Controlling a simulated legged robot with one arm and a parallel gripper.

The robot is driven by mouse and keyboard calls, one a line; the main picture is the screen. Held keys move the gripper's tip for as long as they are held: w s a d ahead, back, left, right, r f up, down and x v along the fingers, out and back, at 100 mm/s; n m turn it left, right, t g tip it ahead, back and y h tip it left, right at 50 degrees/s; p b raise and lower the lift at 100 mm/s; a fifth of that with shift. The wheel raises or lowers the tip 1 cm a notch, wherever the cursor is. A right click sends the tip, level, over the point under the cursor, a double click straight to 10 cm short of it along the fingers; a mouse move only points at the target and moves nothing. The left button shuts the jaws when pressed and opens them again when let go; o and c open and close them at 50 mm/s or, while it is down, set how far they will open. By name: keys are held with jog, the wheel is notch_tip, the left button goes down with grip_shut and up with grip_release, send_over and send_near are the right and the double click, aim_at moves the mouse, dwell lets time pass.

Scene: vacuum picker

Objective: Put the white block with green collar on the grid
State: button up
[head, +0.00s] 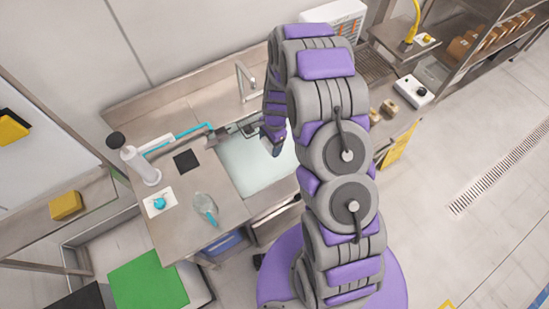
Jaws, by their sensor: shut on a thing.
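My gripper (241,130) reaches left from my purple and grey arm, over the sink's left edge. I cannot make out a white block with a green collar for certain. A white square piece with a teal round part (159,203) lies on the left counter, below the gripper. A dark slatted grid (371,65) shows at the upper right, partly behind my arm. Nothing is visible hanging from the tool.
A white box with a black knob (413,91) is at right.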

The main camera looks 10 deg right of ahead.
dwell(0.3)
jog(key=shift+w+n+b, duration=0.2)
jog(key=shift+n+b, duration=0.1)
jog(key=shift+b, duration=0.05)
jog(key=w+r+n+b, duration=0.1)
jog(key=n+b, duration=0.1)
jog(key=w+r+n+b, duration=0.1)
jog(key=n+b, duration=0.1)
jog(key=w+r+n+b, duration=0.1)
jog(key=n+b, duration=0.1)
jog(key=shift+d+r+n, duration=0.25)
jog(key=shift+r+n, duration=0.1)
jog(key=shift+n, duration=0.05)
notch_tip(320, 180, up, 6)
jog(key=d+n+g+h+b, duration=0.1)
jog(key=d+n+b, duration=0.1)
jog(key=n+b, duration=0.3)
jog(key=shift+d+n+h, duration=0.25)
jog(key=shift+n+h, duration=0.05)
jog(key=shift+n, duration=0.5)
jog(key=shift+s, duration=0.15)
